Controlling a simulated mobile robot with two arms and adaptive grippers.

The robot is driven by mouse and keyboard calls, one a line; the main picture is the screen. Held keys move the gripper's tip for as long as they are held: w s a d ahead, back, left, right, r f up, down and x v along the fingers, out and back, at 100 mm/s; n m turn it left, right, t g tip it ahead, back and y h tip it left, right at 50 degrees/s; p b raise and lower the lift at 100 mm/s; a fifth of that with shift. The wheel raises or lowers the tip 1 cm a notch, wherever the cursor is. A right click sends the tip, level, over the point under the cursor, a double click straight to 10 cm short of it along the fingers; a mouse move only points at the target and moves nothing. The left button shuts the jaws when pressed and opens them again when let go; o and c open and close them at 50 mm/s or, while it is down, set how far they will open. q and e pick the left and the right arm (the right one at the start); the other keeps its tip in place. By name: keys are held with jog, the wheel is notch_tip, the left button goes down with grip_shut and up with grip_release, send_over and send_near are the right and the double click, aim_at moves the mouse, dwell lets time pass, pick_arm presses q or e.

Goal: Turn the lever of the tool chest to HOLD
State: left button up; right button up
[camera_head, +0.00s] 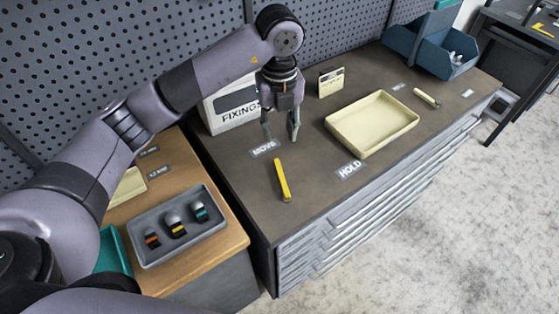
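The tool chest (225,160) has a dark top and grey drawers below. A yellow lever (283,180) lies along its top near the left front. Its far end is close to the MOVE label (265,148). The HOLD label (350,168) is to the right, apart from the lever, near the front edge. I cannot tell which end of the lever is the pivot. My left gripper (281,134) points down above the chest top, just beyond the lever's far end. Its fingers are apart with nothing between them. My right gripper is out of view.
A cream tray (335,124) stands right of the gripper. A FIXINGS box (222,117) and a small card (331,82) are behind. A blue bin (402,42) is at the far right. A grey tray (155,253) with several banded pieces sits on the wooden bench at left.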

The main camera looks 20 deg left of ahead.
aim_at(279, 169)
pick_arm(q)
notch_tip(279, 169, down, 13)
jog(key=p, duration=0.3)
jog(key=shift+w, duration=0.1)
jog(key=shift+f, duration=0.6)
grip_shut()
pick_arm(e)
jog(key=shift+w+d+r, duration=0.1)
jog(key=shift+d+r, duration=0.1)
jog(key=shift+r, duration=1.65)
